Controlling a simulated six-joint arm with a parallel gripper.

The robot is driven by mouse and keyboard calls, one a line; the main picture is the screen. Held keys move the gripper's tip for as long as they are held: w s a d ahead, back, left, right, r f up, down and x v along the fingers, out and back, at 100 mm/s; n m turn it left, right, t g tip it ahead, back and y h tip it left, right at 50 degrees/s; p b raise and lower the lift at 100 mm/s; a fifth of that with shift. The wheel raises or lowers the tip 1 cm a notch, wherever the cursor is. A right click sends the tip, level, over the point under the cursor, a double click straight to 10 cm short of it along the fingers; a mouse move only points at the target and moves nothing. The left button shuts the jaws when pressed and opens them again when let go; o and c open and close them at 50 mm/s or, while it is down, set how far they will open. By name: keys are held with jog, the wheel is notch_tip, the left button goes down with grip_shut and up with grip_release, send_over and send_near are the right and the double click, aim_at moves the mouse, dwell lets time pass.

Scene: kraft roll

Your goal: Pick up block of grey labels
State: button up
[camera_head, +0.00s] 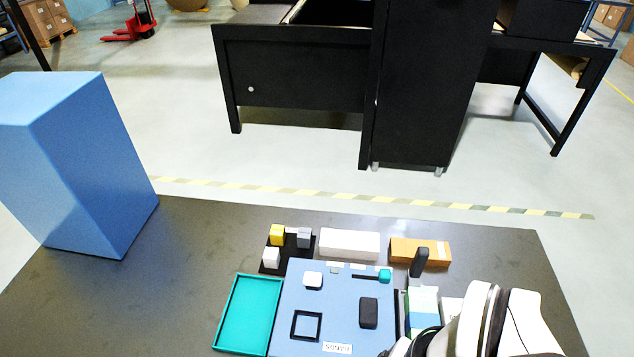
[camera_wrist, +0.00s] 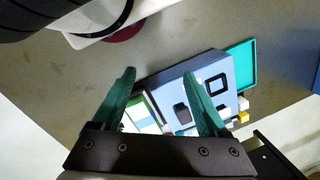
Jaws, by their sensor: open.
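A small grey block (camera_head: 304,238) sits at the right rear of a black tray (camera_head: 284,268) in the head view, which I take for the block of grey labels. A yellow block (camera_head: 277,234) and a white block (camera_head: 271,257) share that tray. In the wrist view the yellow block (camera_wrist: 243,117) shows right of my fingers; the grey one is too small to tell there. My gripper (camera_wrist: 160,74) is open, with two green fingers spread and nothing seen between them. It is apart from the grey block. In the head view my arm covers the lower right.
A blue board (camera_head: 291,325) with a black block (camera_head: 368,313) and a square frame lies in front of the tray. A teal tray (camera_head: 233,318) is left of it. White (camera_head: 349,244) and orange (camera_head: 433,252) boxes stand right of the tray. A tall blue box (camera_head: 85,170) stands far left.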

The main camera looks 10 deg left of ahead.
dwell(0.4)
jog(key=w+a+r+m+g+y, duration=0.1)
jog(key=w+a+m+y, duration=0.15)
jog(key=w, duration=0.95)
jog(key=w+a+m+g+y, duration=0.1)
jog(key=w+m+y, duration=0.25)
jog(key=w, duration=0.85)
jog(key=w+d+f+m+t+y, duration=0.1)
jog(key=w+f+m+y, duration=0.15)
jog(key=w, duration=0.25)
jog(key=w+d+f+m+y, duration=0.1)
jog(key=w+f+m, duration=0.1)
jog(key=w+f, duration=0.3)
jog(key=m+t+y, duration=0.1)
jog(key=m+y, duration=0.1)
send_near(307, 233)
jog(key=x, duration=0.2)
jog(key=shift+s+a, duration=0.3)
jog(key=shift+a, duration=0.1)
jog(key=x, duration=0.5)
jog(key=shift+w+a+f, duration=0.1)
jog(key=shift+w+f, duration=0.15)
jog(key=shift+w, duration=0.1)
grip_shut()
